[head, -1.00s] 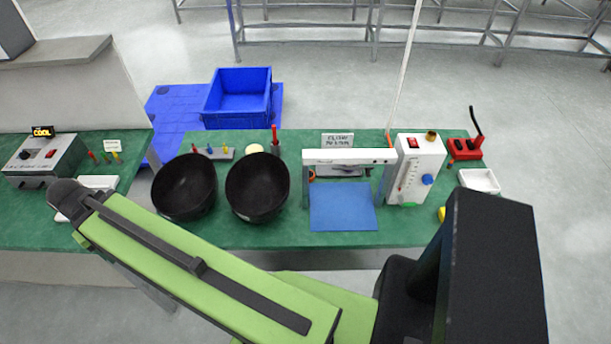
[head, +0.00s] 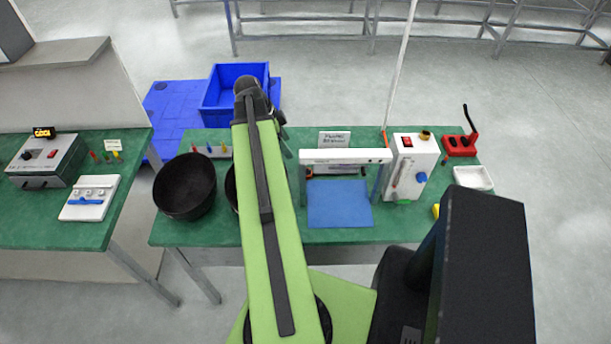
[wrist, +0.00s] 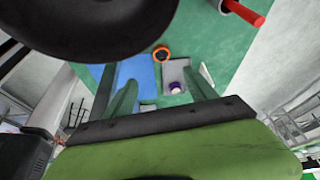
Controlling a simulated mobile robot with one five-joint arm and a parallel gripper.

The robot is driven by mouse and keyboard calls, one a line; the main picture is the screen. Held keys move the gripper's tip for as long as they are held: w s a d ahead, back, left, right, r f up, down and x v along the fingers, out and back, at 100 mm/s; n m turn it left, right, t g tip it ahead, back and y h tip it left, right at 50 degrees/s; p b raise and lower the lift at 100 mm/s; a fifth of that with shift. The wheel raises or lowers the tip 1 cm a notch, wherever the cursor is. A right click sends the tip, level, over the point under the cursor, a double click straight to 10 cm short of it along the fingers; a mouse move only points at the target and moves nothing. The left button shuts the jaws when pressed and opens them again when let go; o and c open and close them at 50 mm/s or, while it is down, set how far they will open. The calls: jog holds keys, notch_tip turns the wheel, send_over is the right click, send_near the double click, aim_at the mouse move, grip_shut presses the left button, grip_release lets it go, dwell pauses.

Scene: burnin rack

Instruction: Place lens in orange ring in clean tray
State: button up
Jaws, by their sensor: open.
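An orange ring with a dark centre (wrist: 161,54) lies on the green bench in the wrist view, beside the edge of a blue mat. I take the dark centre for the lens, but it is too small to be sure. Beside it is a shallow grey tray (wrist: 171,72) with a small purple and white piece (wrist: 176,88) at its near end. I cannot tell whether this is the clean tray. My gripper (wrist: 161,76) is open and empty, its green fingers spread above the bench. In the head view my arm hides the ring and this tray.
Black bowls stand on the bench, one clear (head: 185,187), one mostly behind my arm. A white frame (head: 345,156) stands over the blue mat (head: 340,204). A white box with a gauge (head: 411,166) and a white tray (head: 473,178) are at right.

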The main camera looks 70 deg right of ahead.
jog(key=b+x, duration=0.9)
jog(key=x, duration=0.2)
jog(key=shift+w+f+b, duration=0.15)
jog(key=shift+f+b, duration=0.15)
jog(key=shift+b, duration=0.1)
jog(key=shift+f, duration=0.1)
jog(key=b+x, duration=0.5)
jog(key=shift+w+d+f, duration=0.1)
jog(key=shift+w+f, duration=0.1)
jog(key=shift+r, duration=0.25)
grip_shut()
notch_tip(320, 180, up, 10)
jog(key=p, duration=1)
jog(key=shift+r+p, duration=0.15)
jog(key=shift+p, duration=0.15)
